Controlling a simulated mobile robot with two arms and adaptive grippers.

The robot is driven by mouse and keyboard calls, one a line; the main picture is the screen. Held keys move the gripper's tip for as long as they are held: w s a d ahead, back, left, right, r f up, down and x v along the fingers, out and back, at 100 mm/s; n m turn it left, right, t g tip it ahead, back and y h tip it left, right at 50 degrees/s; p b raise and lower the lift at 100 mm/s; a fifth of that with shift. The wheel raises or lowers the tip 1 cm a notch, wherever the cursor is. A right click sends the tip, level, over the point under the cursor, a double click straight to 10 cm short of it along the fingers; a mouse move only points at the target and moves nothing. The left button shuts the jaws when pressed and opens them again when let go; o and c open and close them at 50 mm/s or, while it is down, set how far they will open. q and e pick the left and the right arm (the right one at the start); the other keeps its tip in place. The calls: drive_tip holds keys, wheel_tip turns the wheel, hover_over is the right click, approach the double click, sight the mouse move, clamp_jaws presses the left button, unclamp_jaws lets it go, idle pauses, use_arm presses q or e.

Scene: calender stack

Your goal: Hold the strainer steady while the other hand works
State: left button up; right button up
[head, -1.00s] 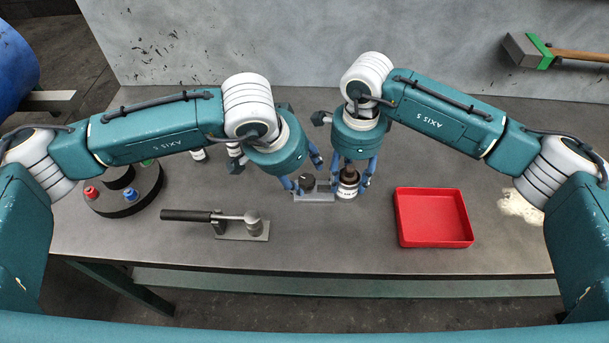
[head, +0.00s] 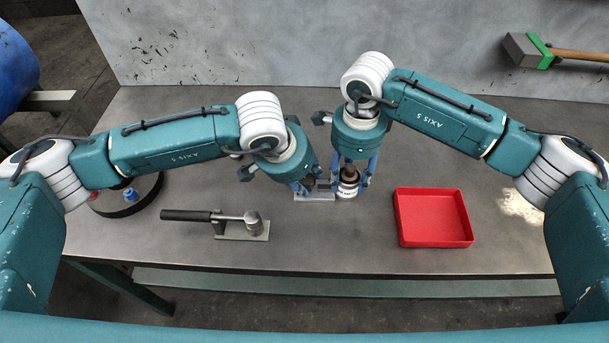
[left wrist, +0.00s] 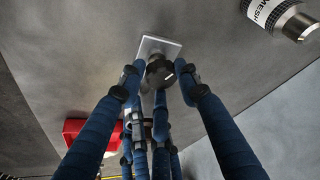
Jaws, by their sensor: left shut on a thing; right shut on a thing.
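A small strainer canister with a black-printed white label (head: 347,190) stands upright on the bench. My right gripper (head: 356,180) is above it, shut around its upper part. Just left of it lies a small grey metal plate (head: 314,196) with a dark round knob or cap (left wrist: 160,68), clearest in the left wrist view. My left gripper (head: 309,184) is shut on this dark knob, its fingers on either side of it in the left wrist view (left wrist: 158,76). The left gripper hides much of the knob in the head view.
A black-handled toggle clamp (head: 240,225) lies front left, and a red tray (head: 432,244) front right. A canister labelled MESH (left wrist: 275,14) shows in the left wrist view. Pale powder (head: 520,206) lies right.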

use_arm(q)
drive_tip(key=shift+w+r+n, duration=0.15)
drive_tip(key=shift+w+n, duration=0.05)
drive_tip(key=shift+n, duration=0.2)
drive_tip(key=n+y, duration=0.1)
drive_tip(key=n, duration=0.1)
drive_tip(key=n+t, duration=0.1)
drive_tip(key=n, duration=0.1)
drive_tip(key=shift+d+n+y, duration=0.1)
drive_tip(key=shift+n+y, duration=0.2)
drive_tip(key=shift+y, duration=0.1)
drive_tip(key=shift+n+y, duration=0.8)
drive_tip(key=shift+n, duration=1.1)
drive_tip(key=o, duration=1.1)
drive_tip(key=shift+s, duration=0.15)
